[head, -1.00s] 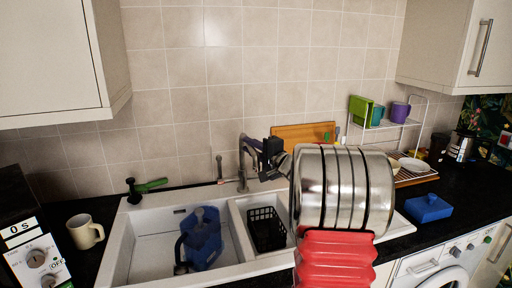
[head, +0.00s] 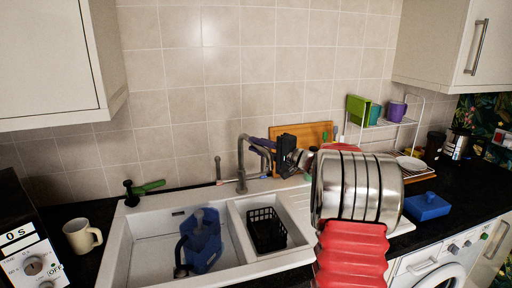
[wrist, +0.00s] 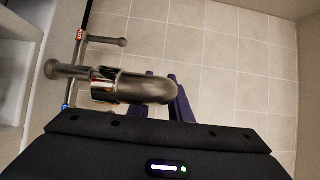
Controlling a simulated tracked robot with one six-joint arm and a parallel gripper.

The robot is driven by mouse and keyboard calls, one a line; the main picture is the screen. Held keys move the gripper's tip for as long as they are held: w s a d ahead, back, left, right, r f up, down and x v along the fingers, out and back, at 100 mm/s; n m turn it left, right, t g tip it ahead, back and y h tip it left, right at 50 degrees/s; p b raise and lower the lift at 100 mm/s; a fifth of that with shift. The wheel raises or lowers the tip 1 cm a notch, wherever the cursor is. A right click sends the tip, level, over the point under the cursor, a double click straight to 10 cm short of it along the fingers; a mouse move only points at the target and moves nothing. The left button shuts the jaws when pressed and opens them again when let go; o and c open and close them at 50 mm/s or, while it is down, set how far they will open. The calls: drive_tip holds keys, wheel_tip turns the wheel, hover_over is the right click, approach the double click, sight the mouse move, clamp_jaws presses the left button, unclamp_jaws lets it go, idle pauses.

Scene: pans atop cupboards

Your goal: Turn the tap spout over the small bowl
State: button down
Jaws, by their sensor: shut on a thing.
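The grey metal tap (head: 242,165) stands behind the sink, near the divider between the bowls. Its arched spout (head: 262,150) points to the right, on the small bowl's side; I cannot tell exactly where its end hangs over. The small bowl (head: 287,222) is the right-hand one and holds a black basket (head: 266,230). My gripper (head: 262,144), with purple fingers, is at the spout's upper part, shut on it. In the wrist view the spout (wrist: 140,88) curves across in front of the fingers (wrist: 168,98), which it partly hides.
A blue jug (head: 203,240) stands in the large bowl (head: 150,250). A wooden board (head: 310,134) leans on the tiles behind my wrist. A rack (head: 390,122) with cups stands to the right. A blue box (head: 428,206) and a beige mug (head: 82,237) are on the worktop.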

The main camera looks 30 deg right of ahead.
drive_tip(key=c, duration=1.9)
unclamp_jaws()
drive_tip(key=shift+f, duration=0.4)
drive_tip(key=shift+c, duration=0.2)
drive_tip(key=o, duration=0.3)
drive_tip(key=shift+w+r, duration=0.1)
drive_tip(key=shift+r, duration=0.1)
drive_tip(key=v, duration=1.3)
drive_tip(key=shift+s, duration=0.4)
drive_tip(key=shift+d, duration=0.1)
